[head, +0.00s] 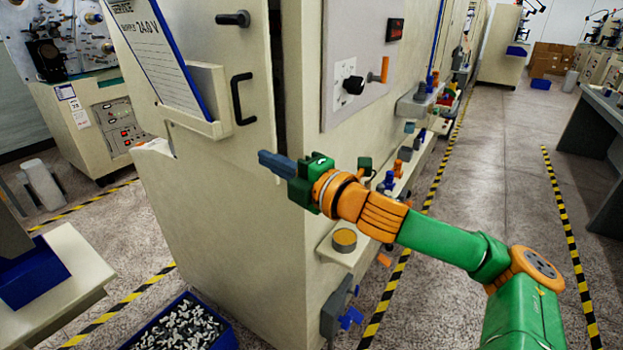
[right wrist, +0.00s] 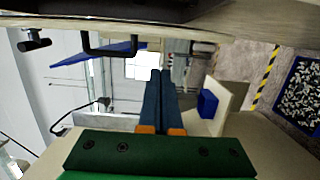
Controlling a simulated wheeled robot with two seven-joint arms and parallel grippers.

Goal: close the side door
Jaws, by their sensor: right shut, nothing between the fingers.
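The side door (head: 215,140) is a beige panel on the left face of the large machine. It has a black bar handle (head: 238,99) and a black knob (head: 233,18) above it. A dark gap shows between the door's right edge and the machine frame (head: 300,200), so the door looks slightly ajar. My right gripper (head: 262,158) is shut and empty, below the handle near the door's lower right edge. I cannot tell whether it touches the door. My left gripper is not in view.
A holder (head: 200,125) with a blue-edged sheet (head: 155,50) projects from the door. A blue bin of small parts (head: 182,325) sits on the floor below. Knobs and small shelves (head: 345,243) stick out along the machine's right side. The aisle (head: 490,200) is clear.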

